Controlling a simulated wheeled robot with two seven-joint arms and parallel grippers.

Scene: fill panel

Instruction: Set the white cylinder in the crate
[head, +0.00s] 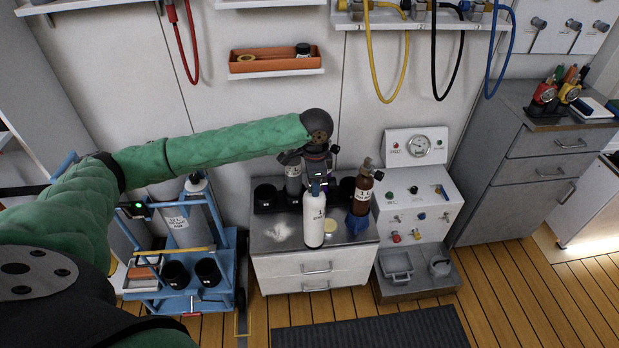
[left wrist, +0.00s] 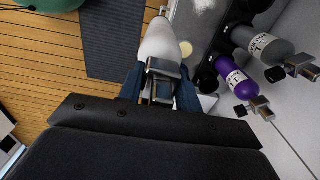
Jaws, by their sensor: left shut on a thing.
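The white cylinder (head: 314,225) is upright over the front of the grey-topped cabinet (head: 357,238); I cannot tell whether its base touches the top. My left gripper (head: 317,184) is shut on the valve at its upper end. In the left wrist view the white cylinder (left wrist: 160,42) extends away from the blue fingers of my left gripper (left wrist: 160,84). A blue wheeled carrier (head: 180,300) with black cups stands on the floor at left; I cannot tell whether it is the crate. My right gripper is out of view.
Grey (head: 293,182) and purple (left wrist: 239,82) cylinders stand in black holders behind. A brown cylinder (head: 362,193) in a blue base stands close right. A gauge panel (head: 418,200) is beside the cabinet. Hoses (head: 372,60) hang above. A dark mat (head: 372,333) lies in front.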

